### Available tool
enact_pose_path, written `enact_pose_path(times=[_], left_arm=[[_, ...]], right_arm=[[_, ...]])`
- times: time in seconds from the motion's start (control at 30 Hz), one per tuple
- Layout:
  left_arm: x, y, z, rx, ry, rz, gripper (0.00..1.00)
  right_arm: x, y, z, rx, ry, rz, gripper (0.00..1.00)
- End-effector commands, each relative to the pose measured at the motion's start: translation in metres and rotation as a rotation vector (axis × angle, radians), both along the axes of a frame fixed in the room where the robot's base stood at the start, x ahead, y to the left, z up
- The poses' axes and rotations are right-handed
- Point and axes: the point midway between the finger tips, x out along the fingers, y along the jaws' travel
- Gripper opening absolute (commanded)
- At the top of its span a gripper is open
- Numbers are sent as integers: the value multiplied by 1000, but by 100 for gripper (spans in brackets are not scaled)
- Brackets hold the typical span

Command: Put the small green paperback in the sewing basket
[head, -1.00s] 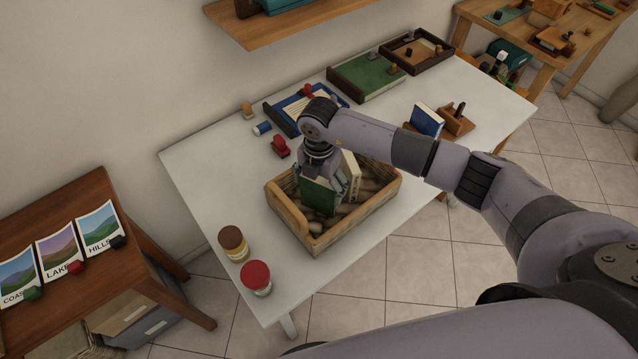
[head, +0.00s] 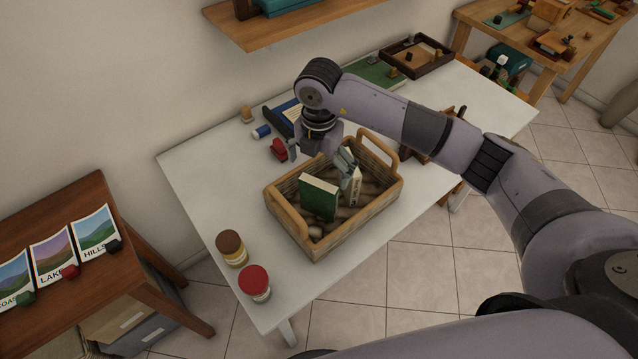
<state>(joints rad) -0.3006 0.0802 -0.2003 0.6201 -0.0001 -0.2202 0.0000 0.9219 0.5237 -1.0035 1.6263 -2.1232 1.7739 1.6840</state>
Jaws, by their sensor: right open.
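My right gripper (head: 320,154) is open, above and behind the green book at the basket's back side, apart from that book. One finger reaches down near the cream book's top; I cannot tell if it touches. My left gripper is not in view.
A brown-lidded jar (head: 231,248) and a red-lidded jar (head: 254,282) stand at the table's front left. A green board (head: 375,73) and dark tray (head: 417,55) are farther back.

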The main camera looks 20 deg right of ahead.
Motion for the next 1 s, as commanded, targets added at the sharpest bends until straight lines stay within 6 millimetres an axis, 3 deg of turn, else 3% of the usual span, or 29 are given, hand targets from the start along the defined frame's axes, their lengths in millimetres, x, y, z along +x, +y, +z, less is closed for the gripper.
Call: enact_pose_path(times=[0.2,0.33,0.87,0.93,1.0], left_arm=[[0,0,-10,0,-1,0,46],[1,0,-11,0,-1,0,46],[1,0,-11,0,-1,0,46],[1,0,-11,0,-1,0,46],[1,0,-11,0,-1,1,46]], right_arm=[[1,0,32,1,-2,-1,100],[0,0,40,-1,1,-1,100],[-1,1,41,4,1,2,100],[-3,9,39,35,5,21,100],[-9,30,34,116,8,66,100]])
